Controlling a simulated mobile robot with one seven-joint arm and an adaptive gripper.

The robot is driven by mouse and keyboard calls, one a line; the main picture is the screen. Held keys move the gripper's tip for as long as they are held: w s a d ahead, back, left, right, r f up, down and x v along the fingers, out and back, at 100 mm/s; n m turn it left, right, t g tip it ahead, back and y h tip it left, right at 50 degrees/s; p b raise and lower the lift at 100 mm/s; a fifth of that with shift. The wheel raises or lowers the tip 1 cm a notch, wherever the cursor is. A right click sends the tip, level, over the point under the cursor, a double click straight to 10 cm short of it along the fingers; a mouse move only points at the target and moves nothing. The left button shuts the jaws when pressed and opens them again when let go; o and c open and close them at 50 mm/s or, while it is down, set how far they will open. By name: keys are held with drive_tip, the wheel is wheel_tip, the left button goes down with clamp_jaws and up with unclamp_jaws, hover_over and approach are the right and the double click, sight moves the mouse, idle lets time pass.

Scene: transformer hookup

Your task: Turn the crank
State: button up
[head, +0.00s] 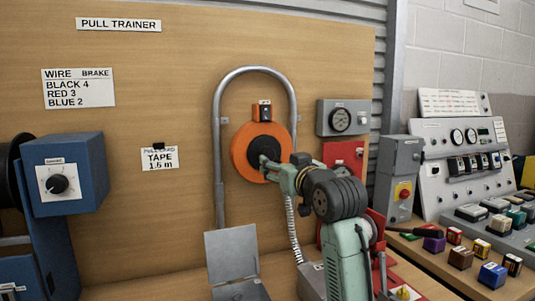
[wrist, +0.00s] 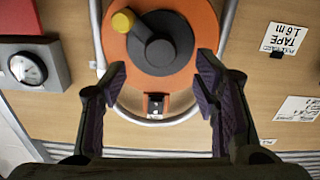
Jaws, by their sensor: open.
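The crank is a dark grey arm on a round hub (wrist: 155,45) with a yellow knob (wrist: 122,21) at its end. It sits on an orange disc (wrist: 180,82) fixed to the wooden panel. The orange disc (head: 244,155) also shows in the head view, where my gripper hides its lower right part. I cannot see the yellow knob there. My gripper (wrist: 162,70) is open and empty. In the wrist view its fingers stand on either side of the hub's lower part, with the knob up and left, beyond the fingertips. In the head view my gripper (head: 270,166) is in front of the disc.
A grey metal hoop (head: 219,130) arches around the disc. A gauge box (head: 341,118) and a red box (head: 343,156) are to its right. A blue box with a dial (head: 62,172) is at left. An open grey box (head: 231,252) stands below.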

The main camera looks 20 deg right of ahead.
sight(269, 157)
drive_tip(key=w+p, duration=0.2)
drive_tip(key=w, duration=0.5)
drive_tip(key=shift+a, duration=0.15)
drive_tip(key=shift+c, duration=0.5)
clamp_jaws()
